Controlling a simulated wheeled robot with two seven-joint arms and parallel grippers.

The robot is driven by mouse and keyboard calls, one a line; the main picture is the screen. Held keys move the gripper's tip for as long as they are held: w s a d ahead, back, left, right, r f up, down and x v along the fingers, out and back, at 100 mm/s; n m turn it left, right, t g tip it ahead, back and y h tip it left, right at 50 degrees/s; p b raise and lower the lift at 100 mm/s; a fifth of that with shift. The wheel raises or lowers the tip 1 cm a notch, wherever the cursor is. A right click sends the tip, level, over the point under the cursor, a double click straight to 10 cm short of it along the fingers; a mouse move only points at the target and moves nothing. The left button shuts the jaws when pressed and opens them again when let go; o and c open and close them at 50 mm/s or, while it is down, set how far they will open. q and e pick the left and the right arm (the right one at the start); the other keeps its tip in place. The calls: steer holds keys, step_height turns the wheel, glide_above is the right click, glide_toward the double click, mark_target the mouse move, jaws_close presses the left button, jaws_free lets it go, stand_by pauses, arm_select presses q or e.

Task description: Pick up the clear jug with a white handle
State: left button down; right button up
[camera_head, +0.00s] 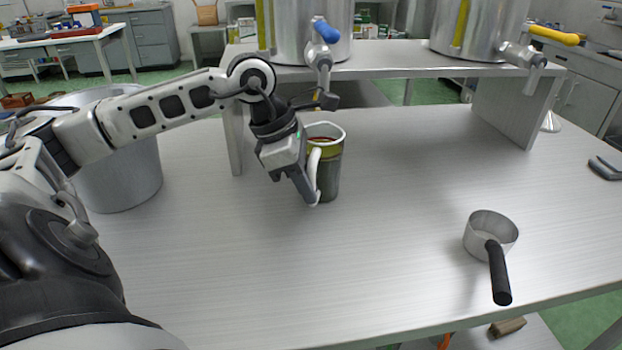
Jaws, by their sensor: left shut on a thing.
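The clear jug (328,172) with a white handle stands upright on the metal table, below the blue-handled tap. It looks dark greenish through its wall, and its white rim shows at the top. My left gripper (310,197) reaches in from the left and is shut on the jug's white handle, on the jug's near-left side. The gripper hides part of the handle and the jug's left side. My right gripper is not in view.
A steel saucepan (490,235) with a black handle sits at the right front of the table (400,270). A large steel pot (120,175) stands at left. A raised shelf (400,70) behind bears two steel tanks with blue (326,31) and yellow (555,36) tap handles.

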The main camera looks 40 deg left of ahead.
arm_select(q)
steer(key=shift+r, duration=0.25)
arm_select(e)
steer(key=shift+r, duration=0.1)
arm_select(q)
steer(key=shift+w+r, duration=0.1)
steer(key=shift+r, duration=1.5)
steer(key=s+d+b, duration=0.8)
steer(key=s+d, duration=0.3)
steer(key=d, duration=0.3)
steer(key=shift+f+b, duration=0.15)
steer(key=shift+b, duration=0.15)
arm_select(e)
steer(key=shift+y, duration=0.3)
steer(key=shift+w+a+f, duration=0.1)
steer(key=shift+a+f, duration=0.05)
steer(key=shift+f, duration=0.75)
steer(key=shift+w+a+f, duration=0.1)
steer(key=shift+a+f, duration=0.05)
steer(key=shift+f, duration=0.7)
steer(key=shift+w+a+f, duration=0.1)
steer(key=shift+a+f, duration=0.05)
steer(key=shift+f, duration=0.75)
